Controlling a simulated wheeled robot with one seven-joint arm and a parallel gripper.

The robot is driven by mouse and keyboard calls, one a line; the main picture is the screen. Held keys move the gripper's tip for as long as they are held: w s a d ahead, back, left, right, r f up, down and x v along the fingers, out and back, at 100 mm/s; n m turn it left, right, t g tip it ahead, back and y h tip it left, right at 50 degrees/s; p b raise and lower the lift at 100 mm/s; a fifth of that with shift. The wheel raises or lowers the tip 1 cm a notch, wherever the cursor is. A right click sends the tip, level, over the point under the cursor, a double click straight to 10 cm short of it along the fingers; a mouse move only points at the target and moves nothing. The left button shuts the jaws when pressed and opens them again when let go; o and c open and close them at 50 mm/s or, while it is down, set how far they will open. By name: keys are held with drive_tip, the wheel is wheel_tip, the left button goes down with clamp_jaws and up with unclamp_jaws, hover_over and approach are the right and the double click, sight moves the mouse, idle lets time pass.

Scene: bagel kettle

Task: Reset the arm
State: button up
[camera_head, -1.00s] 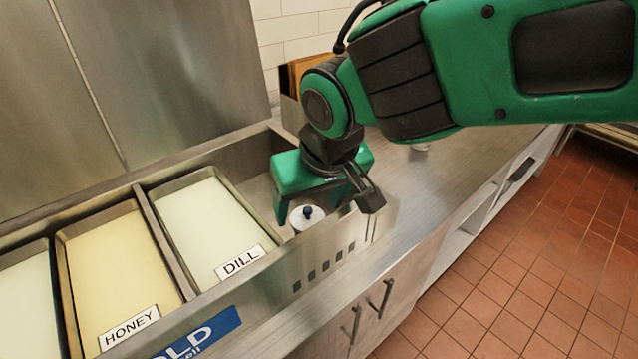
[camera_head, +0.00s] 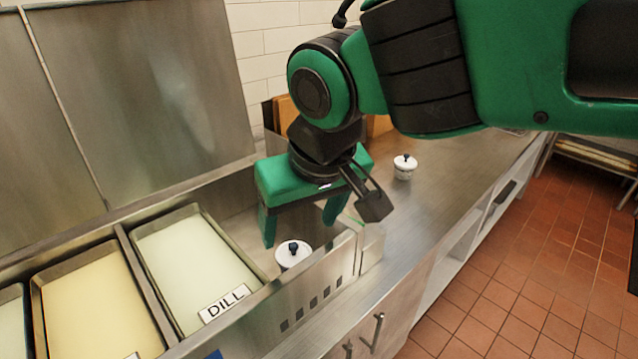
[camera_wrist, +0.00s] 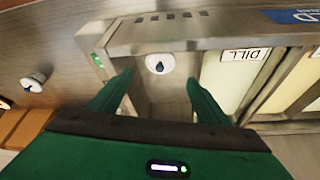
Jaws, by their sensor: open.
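My gripper (camera_head: 299,232) is open and empty at the right end of the metal topping well. Its two green fingers are spread wide, and they also show in the wrist view (camera_wrist: 155,92). A white lidded pot with a dark knob (camera_head: 293,255) sits in the well just below and in front of the fingers. The same pot (camera_wrist: 159,64) shows between and beyond the fingertips in the wrist view. The fingers are apart from it.
The dill tray (camera_head: 190,258) and the honey-coloured tray (camera_head: 95,305) lie left of the pot. A second white lidded pot (camera_head: 404,167) stands on the counter (camera_head: 440,185) to the right. The well's front wall (camera_head: 318,290) is close to my gripper.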

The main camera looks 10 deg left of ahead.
drive_tip(key=w+d+m+t+h, duration=0.1)
drive_tip(key=w+d+m, duration=0.1)
drive_tip(key=w+d, duration=0.5)
drive_tip(key=w+d+m+h, duration=0.1)
drive_tip(key=w+d+m, duration=0.15)
drive_tip(key=d, duration=0.75)
drive_tip(key=d+f+m+h, duration=0.1)
drive_tip(key=d+m, duration=0.1)
drive_tip(key=d, duration=0.8)
drive_tip(key=s+d+f+m+g, duration=0.1)
drive_tip(key=s+d+f+m, duration=0.1)
drive_tip(key=s+d, duration=0.35)
drive_tip(key=s+d+f+m+g, duration=0.2)
drive_tip(key=d, duration=0.7)
drive_tip(key=s+d+f+m, duration=0.1)
drive_tip(key=s+d+f, duration=0.1)
drive_tip(key=s, duration=0.4)
drive_tip(key=s+d+f+m+g, duration=0.1)
drive_tip(key=s+d+f+m, duration=0.1)
drive_tip(key=s, duration=0.4)
drive_tip(key=d+f, duration=0.1)
drive_tip(key=d, duration=0.1)
drive_tip(key=shift+d+g+y, duration=0.3)
drive_tip(key=shift+d, duration=0.1)
drive_tip(key=shift+w+f, duration=0.3)
drive_tip(key=shift+w, duration=0.4)
